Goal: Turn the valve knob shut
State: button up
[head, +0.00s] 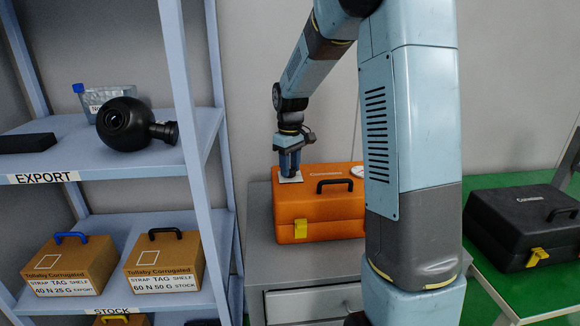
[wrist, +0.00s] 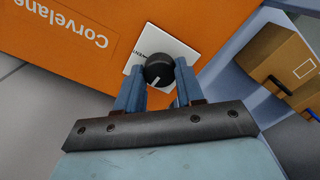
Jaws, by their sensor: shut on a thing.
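The valve knob (wrist: 158,71) is a round black knob with a white pointer line, set on a white label plate (wrist: 136,80) on the orange case (wrist: 60,14). In the wrist view its pointer line points down and slightly left. My gripper (wrist: 159,82) is shut on the knob, with one blue finger on each side. In the head view my gripper (head: 289,172) reaches down to the left end of the top of the orange case (head: 320,228). The knob is hidden behind the fingers there, and part of the white plate (head: 291,179) shows beside them.
The orange case has a black handle (head: 335,183) right of my gripper and stands on a grey cabinet (head: 300,305). A shelf rack (head: 190,150) with cartons and a black gimbal camera (head: 130,123) stands left. A black case (head: 525,225) lies on the green surface right.

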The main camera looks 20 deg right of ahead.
jog(key=shift+n, duration=0.5)
jog(key=o, duration=1)
jog(key=shift+o, duration=0.2)
notch_tip(320, 180, up, 14)
jog(key=shift+f, duration=0.15)
